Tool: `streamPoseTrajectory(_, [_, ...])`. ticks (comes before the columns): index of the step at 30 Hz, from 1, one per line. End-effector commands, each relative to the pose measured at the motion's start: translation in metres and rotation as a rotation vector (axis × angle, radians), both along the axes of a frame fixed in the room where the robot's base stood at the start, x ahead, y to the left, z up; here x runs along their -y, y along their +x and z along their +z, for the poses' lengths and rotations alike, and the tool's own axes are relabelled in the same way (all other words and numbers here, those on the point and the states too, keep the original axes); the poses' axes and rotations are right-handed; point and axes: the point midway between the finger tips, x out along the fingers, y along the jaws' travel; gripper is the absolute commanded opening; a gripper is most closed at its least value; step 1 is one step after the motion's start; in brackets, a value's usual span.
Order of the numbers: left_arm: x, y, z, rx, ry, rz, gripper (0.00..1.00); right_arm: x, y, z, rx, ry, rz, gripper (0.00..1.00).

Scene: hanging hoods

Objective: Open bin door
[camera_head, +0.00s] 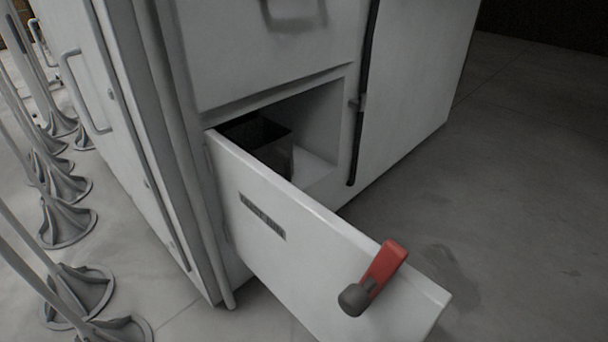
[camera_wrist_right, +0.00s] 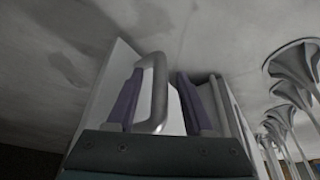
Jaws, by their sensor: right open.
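The bin door (camera_head: 280,225) is a white panel swung outward from the grey-white cabinet. A red lever (camera_head: 383,268) with a dark round knob sits near its outer end. Behind it, the opening shows a dark bin (camera_head: 258,137), partly hidden by the door. No gripper shows in the head view. In the right wrist view my right gripper (camera_wrist_right: 158,100) is open, with purple-sided fingers. A grey curved handle (camera_wrist_right: 159,92) appears between the fingers, in front of a white panel. I cannot tell which handle it is or whether the fingers touch it.
The cabinet (camera_head: 270,60) has a handle (camera_head: 293,12) above the opening and another handle (camera_head: 80,92) on its left face. Several grey stands with flared bases (camera_head: 67,222) line the left. The concrete floor (camera_head: 520,190) on the right is clear.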

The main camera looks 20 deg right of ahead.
Motion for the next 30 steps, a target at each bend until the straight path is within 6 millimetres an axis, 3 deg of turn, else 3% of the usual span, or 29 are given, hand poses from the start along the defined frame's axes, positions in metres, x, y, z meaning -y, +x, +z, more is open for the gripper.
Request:
streamPoseTrajectory(9, [-0.001, 0.000, 0.053, 0.001, 0.003, -0.001, 0.00, -0.006, -0.020, 0.056, -0.003, 0.002, -0.002, 0.52])
streamPoseTrajectory(15, [-0.001, 0.000, 0.076, 0.001, 0.002, -0.001, 0.00, -0.010, -0.031, 0.083, -0.002, 0.001, 0.000, 0.52])
streamPoseTrajectory(30, [0.002, 0.000, 0.081, 0.001, -0.007, 0.005, 0.00, -0.011, -0.036, 0.090, 0.000, 0.000, 0.000, 0.52])
